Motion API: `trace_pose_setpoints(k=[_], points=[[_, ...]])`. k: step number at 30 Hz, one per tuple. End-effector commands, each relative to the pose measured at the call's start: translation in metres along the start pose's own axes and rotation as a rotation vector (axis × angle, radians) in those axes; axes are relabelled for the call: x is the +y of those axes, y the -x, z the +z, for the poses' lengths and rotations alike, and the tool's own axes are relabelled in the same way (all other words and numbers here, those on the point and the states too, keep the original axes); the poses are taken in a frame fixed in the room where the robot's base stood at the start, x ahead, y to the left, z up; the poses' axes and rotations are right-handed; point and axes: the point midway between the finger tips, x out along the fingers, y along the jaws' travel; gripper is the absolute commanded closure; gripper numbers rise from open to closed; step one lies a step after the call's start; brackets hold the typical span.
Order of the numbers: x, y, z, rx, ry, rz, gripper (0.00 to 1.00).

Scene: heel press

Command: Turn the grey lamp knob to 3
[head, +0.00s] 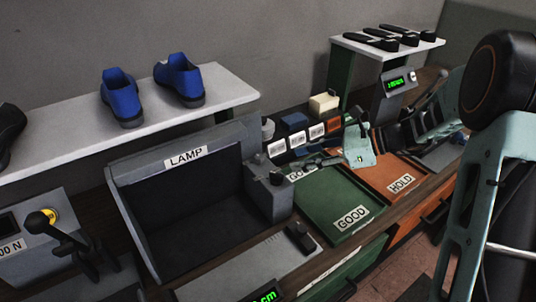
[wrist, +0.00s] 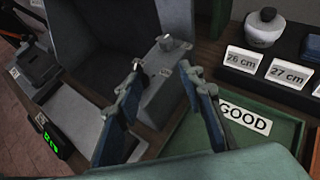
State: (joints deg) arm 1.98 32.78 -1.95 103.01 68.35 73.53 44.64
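The lamp housing (head: 180,205) is a grey, open-fronted box with a dark inside and a LAMP label (head: 186,156). A grey control box (head: 268,200) stands at its right side, with the small grey lamp knob (head: 276,178) on it. In the wrist view the knob (wrist: 165,42) shows at the control box's far end, beyond my fingertips. Its setting is too small to read. My gripper (head: 308,166) is to the right of the knob, above the green tray. In the wrist view my gripper (wrist: 161,68) has its two fingers spread and nothing between them.
The green GOOD tray (head: 345,205) and orange HOLD tray (head: 400,172) lie to the right. Size-labelled blocks stand behind. Blue shoes (head: 122,98) sit on a white shelf (head: 225,92) above the lamp. A gauge with a green display (wrist: 47,137) is nearby.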

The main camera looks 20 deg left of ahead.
Motion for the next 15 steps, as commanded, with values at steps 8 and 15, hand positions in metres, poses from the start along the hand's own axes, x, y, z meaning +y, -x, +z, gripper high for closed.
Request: trace_pose_setpoints(k=[8,15], points=[[-0.010,-0.010,0.015,-0.097,-0.048,-0.030,0.64],[-0.011,-0.052,0.019,-0.094,-0.047,-0.027,0.64]])
